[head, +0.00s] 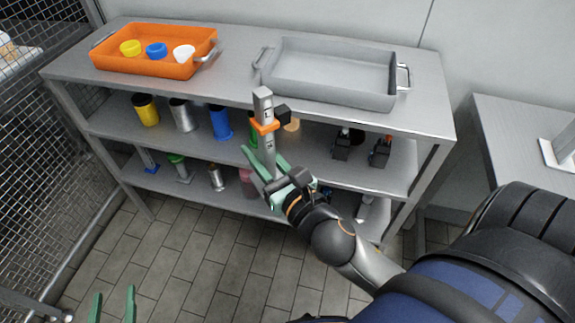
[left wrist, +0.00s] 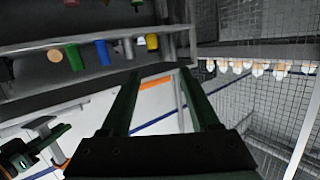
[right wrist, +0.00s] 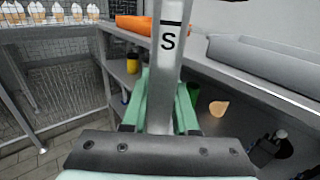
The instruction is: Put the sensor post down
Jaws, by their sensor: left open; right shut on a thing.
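The sensor post (head: 264,105) is a grey upright bar with an orange collar and a small black box on its side. My right gripper (head: 262,166) is shut on it and holds it in front of the shelf rack. In the right wrist view the post (right wrist: 168,60) stands between the green fingers and shows a black letter S. Its lower end is hidden by the gripper. My left gripper (head: 114,305) is open and empty at the lower left of the head view, over the floor. In the left wrist view its fingers (left wrist: 160,75) are wide apart with nothing between them.
The rack's top (head: 239,66) bears an orange tray (head: 150,70) with several small cups and an empty grey tray (head: 330,94). Lower shelves hold coloured cylinders (head: 220,122) and black devices (head: 380,152). A mesh fence (head: 40,160) stands at left, a table (head: 515,130) at right.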

